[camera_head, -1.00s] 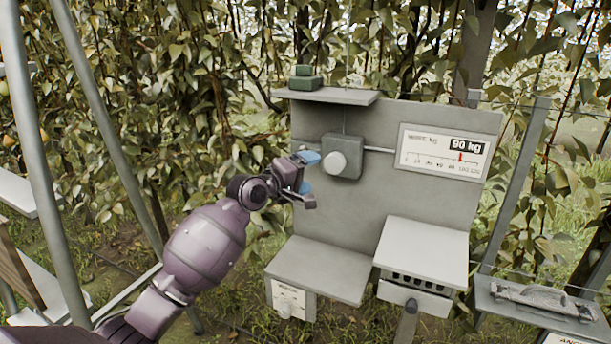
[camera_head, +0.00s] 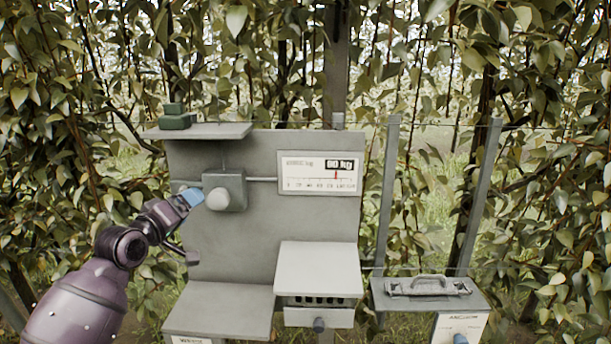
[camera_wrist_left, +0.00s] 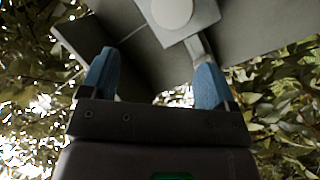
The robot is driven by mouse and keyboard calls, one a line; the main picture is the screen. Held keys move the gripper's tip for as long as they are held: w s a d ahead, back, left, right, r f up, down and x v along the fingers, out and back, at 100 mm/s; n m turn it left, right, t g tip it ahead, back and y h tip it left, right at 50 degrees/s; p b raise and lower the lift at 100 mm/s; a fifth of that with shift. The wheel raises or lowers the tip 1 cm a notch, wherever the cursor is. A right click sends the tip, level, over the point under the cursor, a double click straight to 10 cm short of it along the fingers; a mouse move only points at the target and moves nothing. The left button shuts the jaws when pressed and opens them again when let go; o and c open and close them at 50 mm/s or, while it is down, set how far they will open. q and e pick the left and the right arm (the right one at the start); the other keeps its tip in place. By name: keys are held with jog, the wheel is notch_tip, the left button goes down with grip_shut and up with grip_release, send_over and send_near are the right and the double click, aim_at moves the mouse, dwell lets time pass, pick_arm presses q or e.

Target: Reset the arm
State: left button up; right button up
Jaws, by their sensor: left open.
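My left arm comes in from the lower left in the head view, and my left gripper (camera_head: 190,198) is in front of the left part of a grey panel (camera_head: 270,225). Its blue fingertip is close to a grey box with a round white knob (camera_head: 218,199); whether they touch cannot be told there. In the left wrist view the two blue fingers (camera_wrist_left: 155,85) stand wide apart with nothing between them. The white knob (camera_wrist_left: 172,12) shows beyond them, at the top. My right gripper is not in view.
A scale plate (camera_head: 319,173) reading about 90 kg is on the panel. A green block (camera_head: 177,119) sits on the top shelf (camera_head: 205,131). Lower shelves (camera_head: 222,310) jut out below, and a side stand with a metal handle (camera_head: 428,286) is at right. Leafy trees stand behind.

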pick_arm(q)
jog(key=s+f+m+y, duration=0.2)
jog(key=s+f+m, duration=0.2)
jog(key=s+f, duration=0.45)
jog(key=s+f+m+y, duration=0.2)
jog(key=s+f+m, duration=0.25)
jog(key=f, duration=0.65)
jog(key=s+f+n+g+y+b, duration=0.1)
jog(key=s+f+g, duration=0.1)
jog(key=s+f, duration=0.8)
jog(key=s+f+n+g+y, duration=0.1)
jog(key=s+f+g, duration=0.2)
jog(key=s+f, duration=0.7)
jog(key=s, duration=0.5)
jog(key=shift+s+f+b, duration=0.2)
jog(key=shift+b, duration=0.2)
